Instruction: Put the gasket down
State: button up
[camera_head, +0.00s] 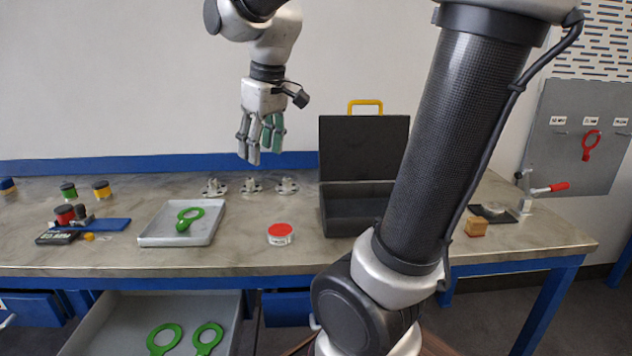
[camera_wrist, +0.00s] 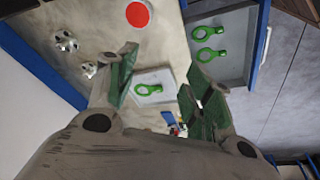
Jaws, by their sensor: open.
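A green ring-shaped gasket with a tab (camera_head: 190,215) lies in a shallow light-grey tray (camera_head: 150,240) on the bench. It also shows in the wrist view (camera_wrist: 148,90), seen between my fingers but well below them. Two more green gaskets (camera_head: 165,338) (camera_head: 208,338) lie in the open drawer (camera_head: 95,335) below; they show in the wrist view too. A red gasket-like ring (camera_head: 591,142) hangs on the grey panel at the right. My gripper (camera_head: 260,152) is open and empty, high above the bench behind the tray. Its fingers carry green pads.
An open dark case (camera_head: 365,150) stands right of the tray. My arm hides some bench at right.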

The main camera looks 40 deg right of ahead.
jog(key=s+d+f+m, duration=0.1)
jog(key=s+f, duration=0.1)
jog(key=s, duration=0.5)
jog(key=s+d+f+m+t, duration=0.1)
jog(key=s+d+f+m, duration=0.1)
jog(key=s, duration=0.5)
jog(key=shift+f+m+t, duration=0.2)
jog(key=shift+m+t, duration=0.1)
dwell(0.3)
